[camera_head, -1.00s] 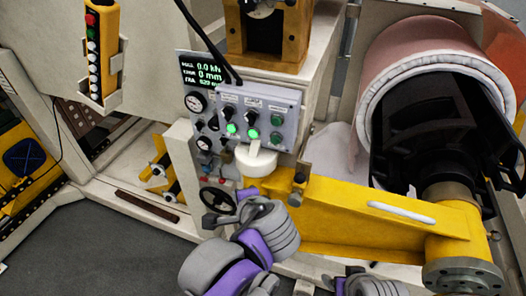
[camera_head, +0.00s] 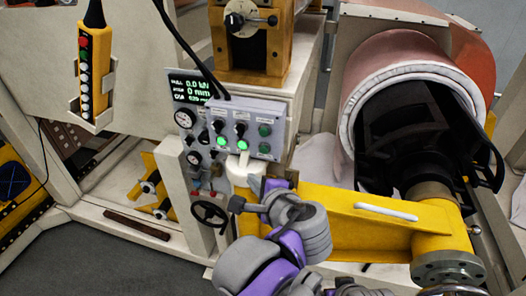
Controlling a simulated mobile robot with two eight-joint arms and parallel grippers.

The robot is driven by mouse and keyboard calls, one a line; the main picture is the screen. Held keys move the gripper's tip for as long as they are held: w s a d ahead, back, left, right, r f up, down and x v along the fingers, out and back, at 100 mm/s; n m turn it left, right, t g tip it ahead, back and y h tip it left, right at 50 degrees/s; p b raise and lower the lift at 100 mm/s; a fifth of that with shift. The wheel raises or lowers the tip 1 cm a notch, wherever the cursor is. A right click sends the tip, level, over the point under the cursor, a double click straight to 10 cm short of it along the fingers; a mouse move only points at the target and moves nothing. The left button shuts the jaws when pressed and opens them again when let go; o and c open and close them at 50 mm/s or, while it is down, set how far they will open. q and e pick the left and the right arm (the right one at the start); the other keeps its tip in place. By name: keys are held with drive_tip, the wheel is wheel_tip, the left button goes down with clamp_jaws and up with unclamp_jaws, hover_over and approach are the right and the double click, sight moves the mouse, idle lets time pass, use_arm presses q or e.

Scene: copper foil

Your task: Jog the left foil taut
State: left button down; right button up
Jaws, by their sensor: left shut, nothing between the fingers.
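The copper foil roll (camera_head: 415,50) sits at the right on a dark mandrel. A grey control panel (camera_head: 247,127) with knobs, two lit green buttons and darker green buttons stands mid-picture. Its display (camera_head: 192,90) reads 0.0 kN and 0 mm. A white rounded piece with a small upright lever (camera_head: 243,172) is just below the panel. My left gripper (camera_head: 250,196) is shut and empty, just below and in front of this white piece; whether it touches is unclear. The right gripper is not in view; a grey arm part shows at the bottom edge.
A yellow arm (camera_head: 375,226) with a white handle runs right from behind my left gripper. A black handwheel (camera_head: 209,213) stands left of it. A yellow button pendant (camera_head: 88,75) hangs at upper left. Open grey floor (camera_head: 90,250) lies at lower left.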

sight(264, 150)
use_arm(q)
drive_tip(key=w+d, duration=0.2)
drive_tip(key=w, duration=0.4)
drive_tip(key=shift+w, duration=0.4)
drive_tip(key=shift+w+d, duration=0.1)
idle(1.6)
drive_tip(key=shift+w+d, duration=0.15)
drive_tip(key=shift+w, duration=0.2)
drive_tip(key=shift+w+d, duration=0.1)
drive_tip(key=shift+w, duration=0.3)
idle(2.1)
drive_tip(key=shift+s, duration=0.1)
drive_tip(key=shift+s+a, duration=0.25)
drive_tip(key=shift+s, duration=0.5)
